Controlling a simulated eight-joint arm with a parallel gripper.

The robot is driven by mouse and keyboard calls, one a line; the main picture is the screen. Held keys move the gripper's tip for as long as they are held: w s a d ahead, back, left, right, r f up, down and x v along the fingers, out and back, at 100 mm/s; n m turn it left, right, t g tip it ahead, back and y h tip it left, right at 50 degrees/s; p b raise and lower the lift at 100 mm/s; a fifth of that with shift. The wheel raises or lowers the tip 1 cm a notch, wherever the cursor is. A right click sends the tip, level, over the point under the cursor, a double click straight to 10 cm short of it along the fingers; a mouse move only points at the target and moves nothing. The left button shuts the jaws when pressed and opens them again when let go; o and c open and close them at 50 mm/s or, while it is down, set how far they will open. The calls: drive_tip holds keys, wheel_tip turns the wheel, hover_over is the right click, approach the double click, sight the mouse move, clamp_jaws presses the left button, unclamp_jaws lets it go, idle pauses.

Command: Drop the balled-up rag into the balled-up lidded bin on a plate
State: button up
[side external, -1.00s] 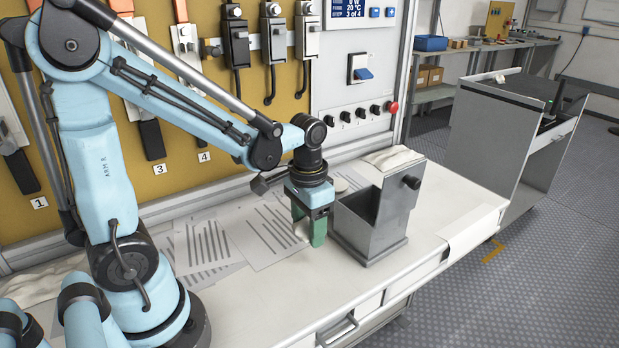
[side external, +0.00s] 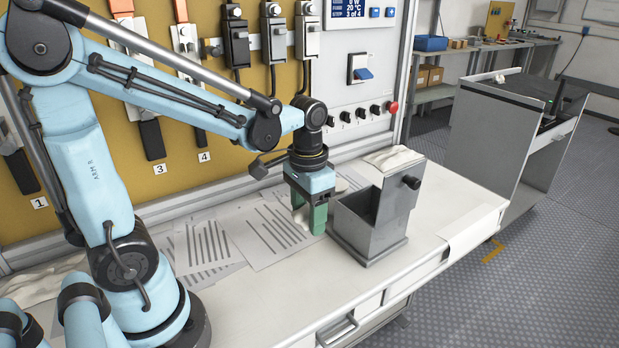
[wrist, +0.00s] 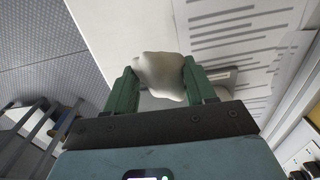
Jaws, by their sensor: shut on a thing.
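My gripper (wrist: 160,82) is shut on a balled-up off-white rag (wrist: 161,75), pinched between its two green fingers in the wrist view. In the side view, my gripper (side external: 309,215) hangs fingers down, just left of the grey metal bin (side external: 368,252), and the rag (side external: 301,217) partly shows beside the fingers. The bin stands upright on the bench with its top open and its raised lid or back panel with a dark knob on the right. The fingers are at about the height of the bin's body.
Printed sheets (side external: 264,234) lie on the white bench left of the bin. A folded pale cloth (side external: 393,158) lies behind the bin. A wall panel with switches and a red button (side external: 392,107) stands behind.

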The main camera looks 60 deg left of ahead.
drive_tip(key=w+d+r, duration=0.4)
drive_tip(key=w+r, duration=0.7)
drive_tip(key=w, duration=0.4)
wheel_tip(320, 180, down, 6)
drive_tip(key=shift+s+f, duration=0.15)
drive_tip(key=o, duration=1.5)
wheel_tip(320, 180, up, 12)
drive_tip(key=shift+r, duration=0.1)
